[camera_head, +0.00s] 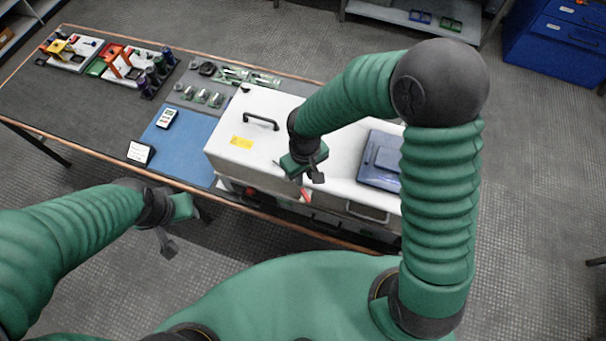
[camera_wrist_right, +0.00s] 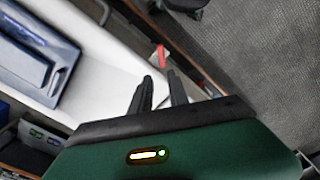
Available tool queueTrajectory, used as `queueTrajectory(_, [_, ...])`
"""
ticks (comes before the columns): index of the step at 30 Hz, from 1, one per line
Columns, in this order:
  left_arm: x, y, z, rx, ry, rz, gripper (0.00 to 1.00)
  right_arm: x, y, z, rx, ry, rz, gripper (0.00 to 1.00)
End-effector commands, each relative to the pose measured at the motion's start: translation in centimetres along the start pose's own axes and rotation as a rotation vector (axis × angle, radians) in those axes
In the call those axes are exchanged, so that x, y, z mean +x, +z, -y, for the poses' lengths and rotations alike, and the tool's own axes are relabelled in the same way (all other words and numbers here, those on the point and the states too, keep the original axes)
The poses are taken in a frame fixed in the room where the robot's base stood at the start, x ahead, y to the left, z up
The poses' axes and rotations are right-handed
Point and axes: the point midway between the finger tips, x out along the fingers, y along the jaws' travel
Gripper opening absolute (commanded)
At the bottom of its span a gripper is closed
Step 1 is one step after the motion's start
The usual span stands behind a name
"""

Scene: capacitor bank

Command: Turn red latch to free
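The red latch (camera_head: 305,194) is a small red bar on the front side of the white-topped cabinet (camera_head: 262,157), just below my right gripper. In the right wrist view the latch (camera_wrist_right: 161,56) shows just beyond the fingertips, closest to the right finger. My right gripper (camera_head: 310,181) points down at the cabinet's front edge. Its two dark fingers (camera_wrist_right: 158,78) stand apart with a narrow gap, and I see nothing held. Whether a finger touches the latch I cannot tell. My left gripper (camera_head: 186,230) is open and empty, off the table's front edge.
The white top carries a black handle (camera_head: 261,121), a yellow label (camera_head: 242,142) and a dark blue case (camera_head: 381,160). A blue mat (camera_head: 183,141) with a meter (camera_head: 167,117) lies left of it. The floor in front of the table is clear.

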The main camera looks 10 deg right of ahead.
Motion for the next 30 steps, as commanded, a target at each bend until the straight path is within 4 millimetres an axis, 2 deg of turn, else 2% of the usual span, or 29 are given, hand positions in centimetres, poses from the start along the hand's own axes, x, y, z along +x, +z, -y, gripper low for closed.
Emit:
queueTrajectory(1, [-0.8,-0.2,0.0,0.000,0.000,0.000,0.36,-0.9,0.0,0.0,0.000,0.000,0.000,0.21])
queueTrajectory(30, [-7.8,-1.8,0.0,0.000,0.000,0.000,0.36,-9.1,-0.1,-0.1,0.000,0.001,-0.001,0.21])
